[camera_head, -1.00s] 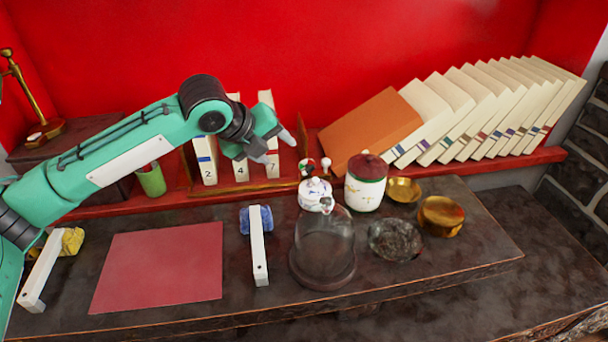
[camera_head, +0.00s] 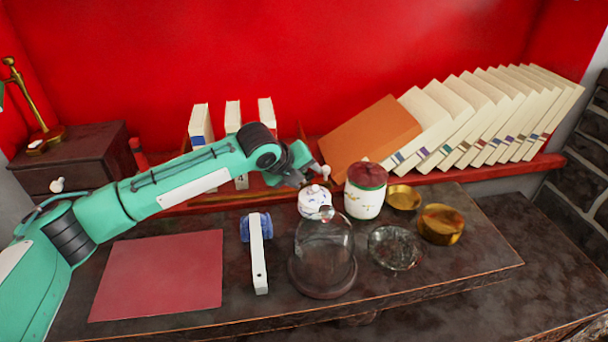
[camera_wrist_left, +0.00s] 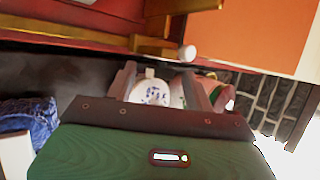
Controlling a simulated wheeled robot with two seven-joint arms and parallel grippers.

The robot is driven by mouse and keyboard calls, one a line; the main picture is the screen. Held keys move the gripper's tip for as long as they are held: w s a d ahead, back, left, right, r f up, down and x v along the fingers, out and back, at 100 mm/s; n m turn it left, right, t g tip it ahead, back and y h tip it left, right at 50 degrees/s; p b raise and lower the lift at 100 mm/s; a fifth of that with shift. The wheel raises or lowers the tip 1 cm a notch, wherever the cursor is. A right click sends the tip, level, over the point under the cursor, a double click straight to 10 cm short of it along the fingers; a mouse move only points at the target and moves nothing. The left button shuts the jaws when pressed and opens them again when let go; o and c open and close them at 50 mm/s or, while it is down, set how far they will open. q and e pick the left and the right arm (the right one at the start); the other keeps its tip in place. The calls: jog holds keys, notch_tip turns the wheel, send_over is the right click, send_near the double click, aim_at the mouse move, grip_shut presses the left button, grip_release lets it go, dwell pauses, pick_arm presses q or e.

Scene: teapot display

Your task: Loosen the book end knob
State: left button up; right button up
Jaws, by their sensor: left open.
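The book end's small white knob (camera_head: 325,170) shows just right of my left gripper (camera_head: 309,172). In the left wrist view the knob (camera_wrist_left: 187,53) sits at the end of a brass bar (camera_wrist_left: 155,45), beyond the fingers. My left gripper (camera_wrist_left: 157,80) is open, with nothing held between its fingers. A white patterned pot (camera_wrist_left: 152,92) shows behind the gap between the fingers. In the head view my arm hides much of the book end and the lower parts of the upright books (camera_head: 232,115). My right gripper is in neither view.
The white pot (camera_head: 313,201) and a red-lidded jar (camera_head: 365,190) stand close to the gripper. A glass dome (camera_head: 323,252) is in front. An orange book (camera_head: 372,137) leans behind on the red shelf. A red mat (camera_head: 160,272) lies left.

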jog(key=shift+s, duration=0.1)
pick_arm(q)
jog(key=c, duration=1)
jog(key=shift+a+f+h, duration=0.1)
jog(key=shift+h, duration=0.3)
jog(key=shift+f+h, duration=0.15)
jog(key=shift+h, duration=0.25)
jog(key=shift+a+f+n+t+h, duration=0.1)
jog(key=shift+a+n+t+h, duration=0.05)
jog(key=shift+n+t+h, duration=0.2)
jog(key=h+b, duration=0.1)
jog(key=t+h+b, duration=0.1)
jog(key=shift+a+f+n+h, duration=0.1)
jog(key=shift+f+n+h, duration=0.05)
jog(key=shift+n+h, duration=0.15)
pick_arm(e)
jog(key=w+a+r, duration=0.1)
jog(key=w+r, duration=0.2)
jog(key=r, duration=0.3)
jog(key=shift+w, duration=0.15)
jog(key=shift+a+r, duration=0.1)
